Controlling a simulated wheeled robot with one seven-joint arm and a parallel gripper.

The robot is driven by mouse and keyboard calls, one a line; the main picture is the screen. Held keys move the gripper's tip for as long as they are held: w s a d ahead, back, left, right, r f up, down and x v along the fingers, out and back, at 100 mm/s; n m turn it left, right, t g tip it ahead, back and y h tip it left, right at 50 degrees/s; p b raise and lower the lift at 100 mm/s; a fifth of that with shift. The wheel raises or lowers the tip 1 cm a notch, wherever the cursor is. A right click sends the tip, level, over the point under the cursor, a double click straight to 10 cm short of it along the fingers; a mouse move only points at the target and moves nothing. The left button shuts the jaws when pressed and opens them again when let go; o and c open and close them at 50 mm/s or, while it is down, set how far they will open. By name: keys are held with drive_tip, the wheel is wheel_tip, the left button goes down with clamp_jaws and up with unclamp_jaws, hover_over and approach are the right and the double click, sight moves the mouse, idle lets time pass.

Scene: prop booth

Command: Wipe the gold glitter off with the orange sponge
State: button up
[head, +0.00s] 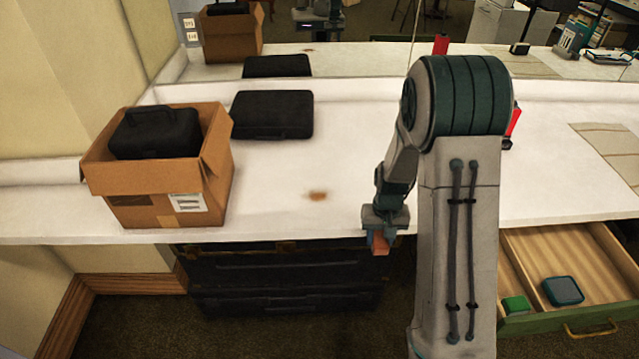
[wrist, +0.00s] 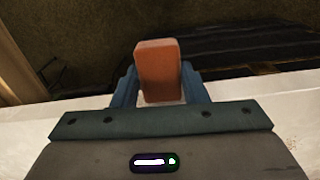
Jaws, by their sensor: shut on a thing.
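The orange sponge (head: 379,243) is in my gripper (head: 378,229), at the front edge of the white counter in the head view. In the wrist view the sponge (wrist: 157,70) stands upright between the two blue fingers of my gripper (wrist: 158,88), which are shut on it. A small brownish-gold smudge, the glitter (head: 317,196), lies on the counter to the left of my gripper. The sponge is apart from the smudge.
An open cardboard box (head: 160,205) holding a black case (head: 155,132) stands at the counter's left. A flat black case (head: 272,115) lies behind the smudge. An open drawer (head: 560,322) with green and teal items juts out at lower right. A mirror backs the counter.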

drive_tip(key=shift+w+r, duration=0.35)
drive_tip(key=shift+w, duration=0.1)
wheel_tip(320, 180, up, 5)
drive_tip(key=p, duration=0.5)
drive_tip(key=shift+c, duration=0.4)
drive_tip(key=shift+f, duration=0.2)
